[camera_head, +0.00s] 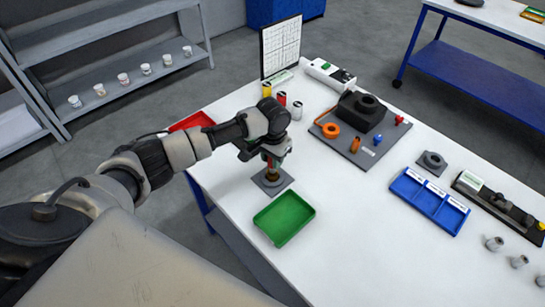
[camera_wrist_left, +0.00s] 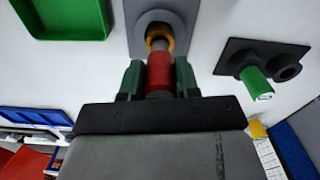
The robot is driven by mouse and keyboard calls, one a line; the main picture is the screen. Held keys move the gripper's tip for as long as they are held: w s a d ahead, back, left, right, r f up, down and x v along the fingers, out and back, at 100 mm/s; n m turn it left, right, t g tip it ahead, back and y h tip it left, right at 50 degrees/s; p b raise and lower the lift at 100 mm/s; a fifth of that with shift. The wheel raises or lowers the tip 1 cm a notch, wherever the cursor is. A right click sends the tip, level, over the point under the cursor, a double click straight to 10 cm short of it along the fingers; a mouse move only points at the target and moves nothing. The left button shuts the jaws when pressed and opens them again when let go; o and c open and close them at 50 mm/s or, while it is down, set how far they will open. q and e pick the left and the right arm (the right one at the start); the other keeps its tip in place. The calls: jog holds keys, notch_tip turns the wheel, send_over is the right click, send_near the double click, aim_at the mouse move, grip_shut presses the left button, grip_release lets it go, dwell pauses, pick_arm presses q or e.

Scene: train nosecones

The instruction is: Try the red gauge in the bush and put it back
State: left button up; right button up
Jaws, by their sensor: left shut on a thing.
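My left gripper (camera_head: 272,154) is shut on the red gauge (camera_wrist_left: 160,70), with its green fingers on either side of the gauge's red body. The gauge points down at the brass-coloured bush (camera_head: 272,175), which stands on a small grey plate (camera_head: 284,184). In the left wrist view the gauge's grey tip lines up with the yellowish ring of the bush (camera_wrist_left: 158,32). I cannot tell how deep the tip is in it. A dark holder (camera_wrist_left: 240,48) beside the plate has a green gauge (camera_wrist_left: 256,82) in it and one open round socket. My right gripper is not in view.
A green tray (camera_head: 257,221) lies close to the plate. A blue divided bin (camera_head: 412,204) and a grey board (camera_head: 331,134) with a black block (camera_head: 357,116) stand to the right. A red tray (camera_head: 194,122) is behind my arm. White table is clear between tray and bin.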

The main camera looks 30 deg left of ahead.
pick_arm(q)
jog(key=shift+f, duration=0.55)
dwell(0.9)
jog(key=shift+p, duration=0.45)
jog(key=shift+p, duration=0.4)
dwell(0.4)
jog(key=shift+f, duration=0.6)
dwell(0.9)
jog(key=shift+p, duration=0.55)
dwell(1.0)
jog(key=shift+f, duration=0.55)
dwell(1.5)
jog(key=shift+r, duration=0.15)
